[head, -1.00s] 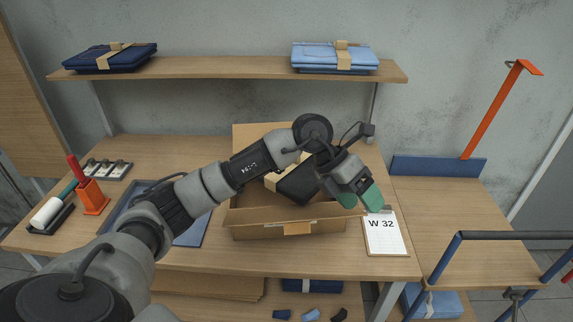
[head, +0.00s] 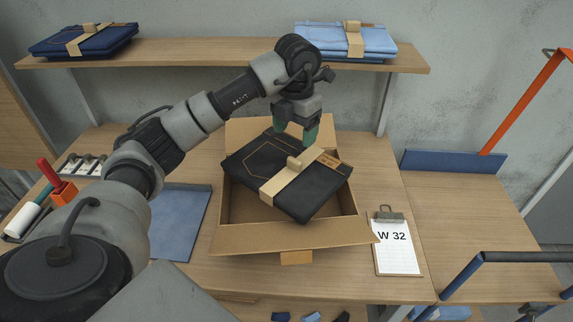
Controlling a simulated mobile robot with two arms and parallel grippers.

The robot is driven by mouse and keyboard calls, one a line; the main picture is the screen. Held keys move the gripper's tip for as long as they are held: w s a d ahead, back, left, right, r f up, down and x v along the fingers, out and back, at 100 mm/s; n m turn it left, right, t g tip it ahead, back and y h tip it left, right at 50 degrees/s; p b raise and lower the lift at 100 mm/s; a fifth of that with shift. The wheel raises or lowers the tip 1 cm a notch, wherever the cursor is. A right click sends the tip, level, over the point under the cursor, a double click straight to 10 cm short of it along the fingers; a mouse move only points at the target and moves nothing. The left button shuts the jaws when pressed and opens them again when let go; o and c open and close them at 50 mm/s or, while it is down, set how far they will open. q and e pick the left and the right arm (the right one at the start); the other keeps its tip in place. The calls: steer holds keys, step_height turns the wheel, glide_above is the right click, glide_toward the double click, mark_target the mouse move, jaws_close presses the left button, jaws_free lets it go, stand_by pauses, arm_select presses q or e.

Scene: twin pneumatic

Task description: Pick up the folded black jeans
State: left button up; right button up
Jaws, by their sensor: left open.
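The folded black jeans (head: 268,162) lie tilted across the top of an open cardboard box (head: 270,238), with a tan paper band (head: 283,185) around them. The band has a raised tab on top. My left gripper (head: 297,135) has green fingertips that point down. It is open, at the back edge of the jeans, behind the band's tab. I cannot tell whether the fingertips touch the jeans. My right gripper is not in view.
The shelf (head: 220,52) above holds dark blue jeans (head: 85,40) and light blue jeans (head: 345,40). A clipboard (head: 397,255) marked W 32 lies right of the box. A blue mat (head: 180,225) lies left of it. An orange holder (head: 63,192) stands at far left.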

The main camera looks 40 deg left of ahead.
mark_target(295, 159)
arm_select(q)
steer(key=shift+s+d+f+p, duration=0.1)
steer(key=shift+s+f+p, duration=0.05)
steer(key=shift+f, duration=0.45)
steer(key=shift+s+d+f+p, duration=0.1)
steer(key=shift+s+f+p, duration=0.05)
steer(key=shift+f, duration=0.4)
steer(key=shift+a+f, duration=0.1)
steer(key=shift+f, duration=0.25)
steer(key=shift+w+f, duration=0.1)
steer(key=shift+f, duration=0.2)
steer(key=f+p, duration=0.2)
steer(key=f, duration=0.1)
steer(key=shift+s+d+f, duration=0.2)
steer(key=shift+f, duration=0.1)
steer(key=shift+f+p, duration=0.3)
steer(key=shift+f, duration=0.35)
steer(key=c, duration=0.4)
steer(key=shift+r, duration=0.1)
jaws_close()
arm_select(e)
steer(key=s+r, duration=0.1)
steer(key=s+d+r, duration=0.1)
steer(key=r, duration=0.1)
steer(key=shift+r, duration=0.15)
